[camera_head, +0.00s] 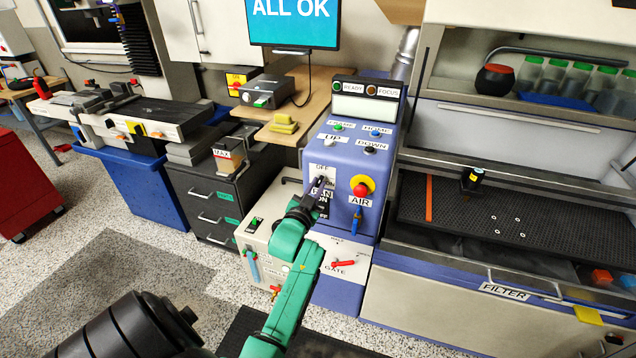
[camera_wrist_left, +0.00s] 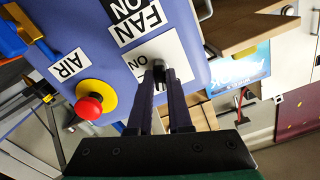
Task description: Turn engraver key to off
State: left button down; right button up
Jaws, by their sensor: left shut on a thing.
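The engraver's blue control panel (camera_head: 340,225) stands in the middle of the head view. Its white key plate (camera_head: 318,170) has OFF printed at the top. My left gripper (camera_head: 318,186) reaches the plate from below, on the end of the green arm. In the left wrist view the two dark fingers of my left gripper (camera_wrist_left: 160,72) close on the small key at the white plate (camera_wrist_left: 178,62), where ON shows beside the fingertips. The key itself is mostly hidden by the fingers, so its exact angle is not clear. My right gripper is not in view.
Right of the key are the red emergency button (camera_head: 361,189) on a yellow disc and a blue AIR valve handle (camera_head: 356,218). FAN labels sit just below the key plate. The engraver's bed (camera_head: 500,225) is to the right.

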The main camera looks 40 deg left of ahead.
pick_arm(q)
jog(key=shift+r+n+p, duration=0.1)
jog(key=shift+n+p, duration=0.3)
jog(key=n+p, duration=0.1)
jog(key=n, duration=0.2)
jog(key=c, duration=1.3)
grip_release()
jog(key=shift+n+p, duration=0.3)
jog(key=o, duration=0.6)
